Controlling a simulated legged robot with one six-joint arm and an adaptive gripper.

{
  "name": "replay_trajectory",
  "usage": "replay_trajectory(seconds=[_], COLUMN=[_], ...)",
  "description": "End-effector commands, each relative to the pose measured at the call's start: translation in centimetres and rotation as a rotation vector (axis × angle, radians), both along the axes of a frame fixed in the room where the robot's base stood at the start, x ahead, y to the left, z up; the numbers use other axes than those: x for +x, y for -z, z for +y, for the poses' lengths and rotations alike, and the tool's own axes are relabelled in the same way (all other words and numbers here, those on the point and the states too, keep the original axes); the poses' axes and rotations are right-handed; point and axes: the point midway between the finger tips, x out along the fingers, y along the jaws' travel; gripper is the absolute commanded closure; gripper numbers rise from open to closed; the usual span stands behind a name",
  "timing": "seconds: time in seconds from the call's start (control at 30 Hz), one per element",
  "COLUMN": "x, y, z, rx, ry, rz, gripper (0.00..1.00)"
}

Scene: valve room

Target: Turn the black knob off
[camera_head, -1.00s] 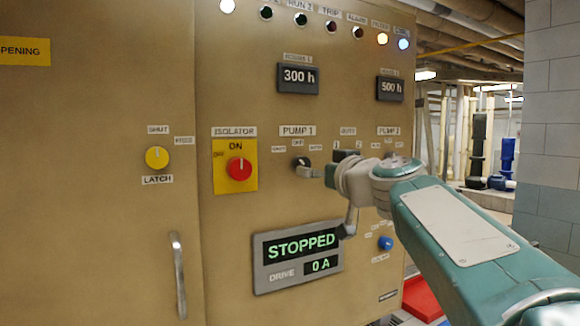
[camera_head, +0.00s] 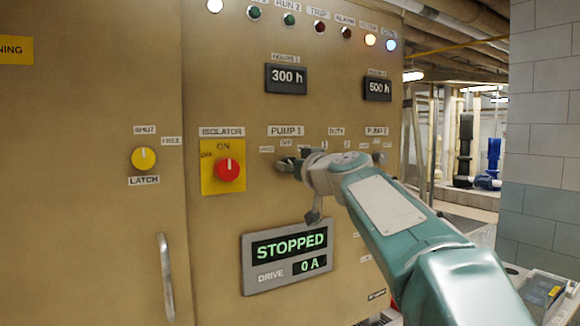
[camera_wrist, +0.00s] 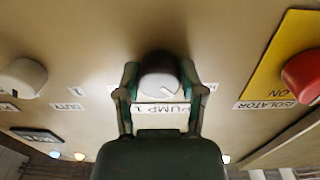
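The dark knob under the PUMP 1 label (camera_wrist: 160,73) shows in the wrist view, with a pale pointer line on its face. My gripper (camera_wrist: 160,68) is open around it, one finger on each side. I cannot tell whether the fingers touch it. In the head view my gripper (camera_head: 289,166) is at the panel just below the PUMP 1 label (camera_head: 286,131) and hides most of the knob. The knob's setting is hard to read.
A red isolator knob (camera_head: 229,170) on a yellow plate is left of my gripper. A yellow latch knob (camera_head: 144,158) and a door handle (camera_head: 165,277) are farther left. The drive display (camera_head: 289,257) below reads STOPPED, 0 A. A pale knob (camera_wrist: 22,77) is nearby in the wrist view.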

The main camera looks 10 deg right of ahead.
Motion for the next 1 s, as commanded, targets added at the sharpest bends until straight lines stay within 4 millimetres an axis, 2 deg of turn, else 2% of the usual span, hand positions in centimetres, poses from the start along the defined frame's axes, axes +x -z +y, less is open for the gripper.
replay_trajectory(seconds=[0.57,1.0], x=[0.05,0.08], y=[0.04,0.01], z=[0.26,0.27], rx=[0.063,0.381], ry=[-0.002,-0.003], rz=[0.021,0.124], gripper=[0.97,0.97])
